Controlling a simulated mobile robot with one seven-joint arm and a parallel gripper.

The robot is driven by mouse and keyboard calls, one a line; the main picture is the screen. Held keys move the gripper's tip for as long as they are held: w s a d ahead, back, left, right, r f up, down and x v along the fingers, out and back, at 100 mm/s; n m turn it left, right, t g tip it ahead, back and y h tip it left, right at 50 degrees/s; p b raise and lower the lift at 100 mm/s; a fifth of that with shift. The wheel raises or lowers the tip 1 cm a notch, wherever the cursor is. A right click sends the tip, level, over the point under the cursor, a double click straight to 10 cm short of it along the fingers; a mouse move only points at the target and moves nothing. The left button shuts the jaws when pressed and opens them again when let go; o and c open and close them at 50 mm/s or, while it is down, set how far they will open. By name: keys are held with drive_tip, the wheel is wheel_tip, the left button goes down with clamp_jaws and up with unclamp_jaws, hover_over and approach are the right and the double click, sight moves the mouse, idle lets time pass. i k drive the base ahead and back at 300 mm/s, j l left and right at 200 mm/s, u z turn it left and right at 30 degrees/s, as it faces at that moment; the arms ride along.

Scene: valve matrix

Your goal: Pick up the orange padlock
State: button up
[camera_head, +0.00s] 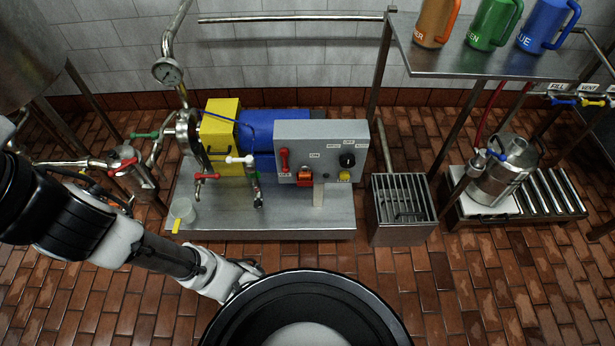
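A small orange-red block (305,177), which looks like the orange padlock, sits on the front of the grey control panel (320,131), right of the red lever (284,161). It is too small to make out a shackle. My arm reaches in from the left, low in front of the metal platform. My gripper (250,269) is at the bottom centre, well short of the panel and apart from it. Its fingers are small and partly hidden by a dark round part of my body, so their opening does not show.
A grated metal box (402,236) stands to the right. A shelf (455,62) holds orange, green and blue mugs. The tiled floor in front is clear.

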sight(302, 175)
drive_tip(key=i+z, duration=0.2)
drive_tip(key=z, duration=0.15)
drive_tip(key=i+j+z, duration=0.1)
drive_tip(key=z, duration=0.25)
drive_tip(key=i+j+z, duration=0.15)
drive_tip(key=i+z, duration=0.2)
drive_tip(key=k, duration=0.05)
